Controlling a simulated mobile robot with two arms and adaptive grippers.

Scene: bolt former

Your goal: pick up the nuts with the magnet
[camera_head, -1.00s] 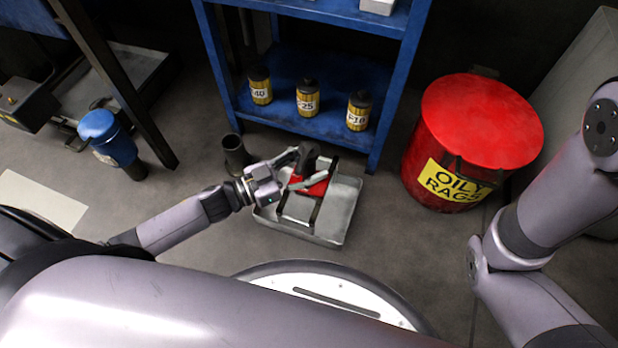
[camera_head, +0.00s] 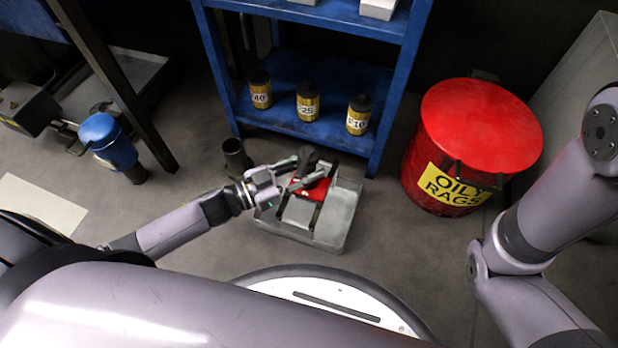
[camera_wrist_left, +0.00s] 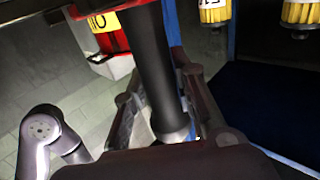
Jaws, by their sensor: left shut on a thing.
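My left gripper (camera_head: 308,168) is over the metal tray (camera_head: 338,220) on the floor. Its fingers are shut on the dark handle of the magnet (camera_head: 308,154), with a red block (camera_head: 313,190) showing just below the fingers. In the left wrist view the black cylindrical handle (camera_wrist_left: 158,65) stands between the two fingers, with a silvery end near the palm. I cannot make out separate nuts; the gripper and red part hide some of the tray. Whether the red part touches the tray floor cannot be told. My right gripper is out of view.
A blue shelf (camera_head: 290,122) with several yellow labelled containers stands just behind the tray. A red oily rags can (camera_head: 470,140) is to the right. A dark open cylinder (camera_head: 235,157) stands left of the tray. Bare floor lies between tray and can.

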